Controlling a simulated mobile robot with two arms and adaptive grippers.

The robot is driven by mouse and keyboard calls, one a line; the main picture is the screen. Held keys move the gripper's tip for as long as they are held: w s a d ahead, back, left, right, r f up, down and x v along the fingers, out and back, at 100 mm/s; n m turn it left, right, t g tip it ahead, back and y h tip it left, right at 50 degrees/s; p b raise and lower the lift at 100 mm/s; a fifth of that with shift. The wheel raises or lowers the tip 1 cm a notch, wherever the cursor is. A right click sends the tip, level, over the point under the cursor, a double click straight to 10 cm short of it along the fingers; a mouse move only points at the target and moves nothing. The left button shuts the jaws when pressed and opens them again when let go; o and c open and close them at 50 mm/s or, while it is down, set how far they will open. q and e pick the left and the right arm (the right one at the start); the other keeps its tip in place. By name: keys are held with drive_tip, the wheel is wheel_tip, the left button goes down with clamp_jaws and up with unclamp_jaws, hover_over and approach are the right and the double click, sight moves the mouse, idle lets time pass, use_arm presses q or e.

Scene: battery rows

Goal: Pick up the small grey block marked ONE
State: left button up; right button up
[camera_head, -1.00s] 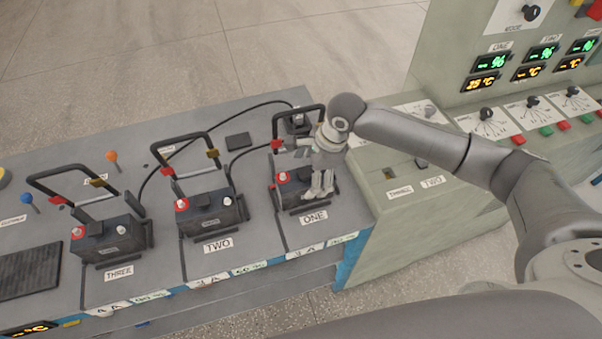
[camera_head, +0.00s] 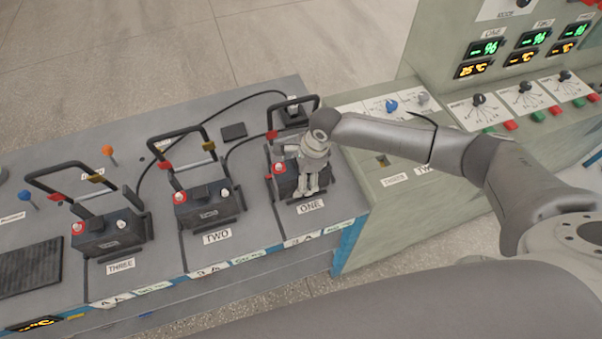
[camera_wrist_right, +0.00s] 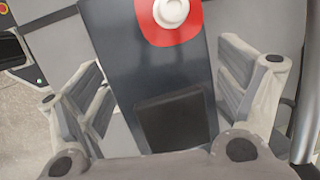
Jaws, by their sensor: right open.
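The dark grey block ONE (camera_head: 284,184) stands in the rightmost bay behind the white ONE label (camera_head: 311,206). It has a red-ringed terminal at its left and is partly hidden by my right gripper (camera_head: 312,190). The right gripper is open and points down over the block. In the right wrist view the block's top (camera_wrist_right: 160,65) lies between the two spread fingers of the right gripper (camera_wrist_right: 165,95), with gaps on both sides. A white terminal on a red patch and a dark raised pad show on it. I cannot tell the fingers' height. My left gripper is out of view.
A black handle frame (camera_head: 295,103) rises behind block ONE. Block TWO (camera_head: 207,210) and block THREE (camera_head: 110,237) stand to the left with similar handles. Black cables cross the bench. A pale green control console (camera_head: 400,180) stands close on the right.

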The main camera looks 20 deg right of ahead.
clamp_jaws()
drive_tip(key=shift+w+r, duration=0.15)
drive_tip(key=shift+r, duration=0.05)
idle(0.5)
drive_tip(key=shift+r, duration=0.1)
